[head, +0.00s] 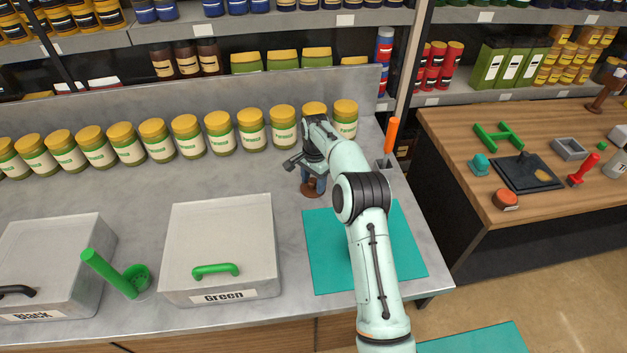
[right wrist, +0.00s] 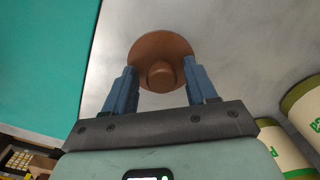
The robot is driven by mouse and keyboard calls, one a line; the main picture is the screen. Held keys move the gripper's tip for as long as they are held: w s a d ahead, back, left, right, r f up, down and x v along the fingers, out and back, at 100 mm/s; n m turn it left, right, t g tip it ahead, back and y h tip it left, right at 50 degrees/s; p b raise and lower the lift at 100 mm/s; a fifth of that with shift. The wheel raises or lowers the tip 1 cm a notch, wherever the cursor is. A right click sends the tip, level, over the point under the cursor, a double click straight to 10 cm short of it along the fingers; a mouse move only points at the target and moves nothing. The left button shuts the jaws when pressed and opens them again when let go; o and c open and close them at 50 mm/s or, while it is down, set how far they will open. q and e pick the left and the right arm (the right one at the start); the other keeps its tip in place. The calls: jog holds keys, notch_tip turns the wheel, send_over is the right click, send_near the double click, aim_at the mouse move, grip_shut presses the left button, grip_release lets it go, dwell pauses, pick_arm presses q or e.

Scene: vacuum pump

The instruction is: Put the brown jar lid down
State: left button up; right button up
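The brown jar lid (head: 309,191) appears to lie flat on the grey counter, just left of the teal mat's top edge. In the right wrist view the round lid (right wrist: 160,46) shows its knob facing the gripper. My right gripper (head: 314,184) is just above the lid. Its two blue fingers (right wrist: 159,70) stand apart on either side of the knob, with a visible gap on both sides. The arm hides part of the gripper and the mat in the head view. My left gripper is not in view.
A row of yellow-lidded jars (head: 220,133) stands behind the lid. The teal mat (head: 328,260) lies to the right. An orange-handled tool (head: 391,135) stands at the counter's right edge.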

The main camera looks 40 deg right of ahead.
aim_at(315, 181)
jog(key=shift+s+r, duration=0.1)
notch_tip(315, 181, up, 12)
jog(key=shift+d, duration=0.15)
dwell(0.5)
jog(key=shift+s, duration=0.1)
dwell(0.4)
